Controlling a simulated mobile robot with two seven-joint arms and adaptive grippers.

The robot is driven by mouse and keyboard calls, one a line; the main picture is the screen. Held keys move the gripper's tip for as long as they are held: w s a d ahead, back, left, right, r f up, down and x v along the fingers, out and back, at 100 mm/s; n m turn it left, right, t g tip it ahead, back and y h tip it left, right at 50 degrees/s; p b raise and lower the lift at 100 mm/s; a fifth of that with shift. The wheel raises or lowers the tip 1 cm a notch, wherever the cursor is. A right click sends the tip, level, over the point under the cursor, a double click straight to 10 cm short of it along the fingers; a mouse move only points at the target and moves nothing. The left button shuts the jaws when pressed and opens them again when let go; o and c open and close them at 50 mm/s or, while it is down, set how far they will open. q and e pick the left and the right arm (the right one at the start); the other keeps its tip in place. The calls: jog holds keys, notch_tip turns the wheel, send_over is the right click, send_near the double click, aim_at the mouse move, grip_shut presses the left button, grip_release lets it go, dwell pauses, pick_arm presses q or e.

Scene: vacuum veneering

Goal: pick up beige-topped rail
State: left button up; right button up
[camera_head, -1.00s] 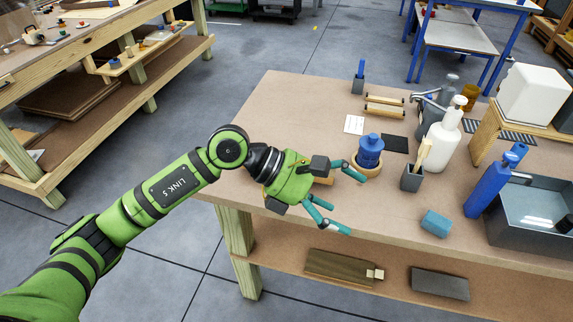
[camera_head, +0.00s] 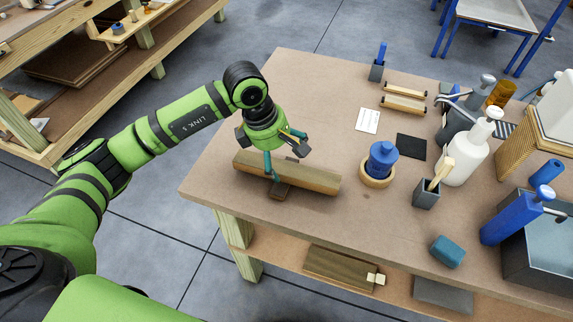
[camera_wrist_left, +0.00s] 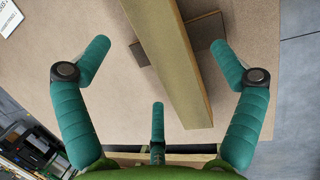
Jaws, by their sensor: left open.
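The beige-topped rail (camera_head: 312,178) is a long wooden bar with a tan top, lying near the front left of the workbench (camera_head: 231,125). It rests across a dark brown support piece (camera_head: 281,191). My left gripper (camera_head: 285,157) is open and points down over the rail's left-middle part. In the left wrist view the rail (camera_wrist_left: 172,60) runs lengthwise between the spread teal fingers (camera_wrist_left: 160,60), with clear gaps on both sides. Part of the rail is hidden behind the gripper in the head view. My right gripper is not in view.
A blue jar (camera_head: 382,160) in a wooden ring stands right of the rail. The bench's left back area is clear.

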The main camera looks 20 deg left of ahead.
aim_at(287, 165)
pick_arm(q)
jog(key=shift+x, duration=1.55)
jog(key=c, duration=1.4)
jog(key=shift+o, duration=0.2)
jog(key=shift+w+r, duration=0.1)
jog(key=shift+r, duration=0.05)
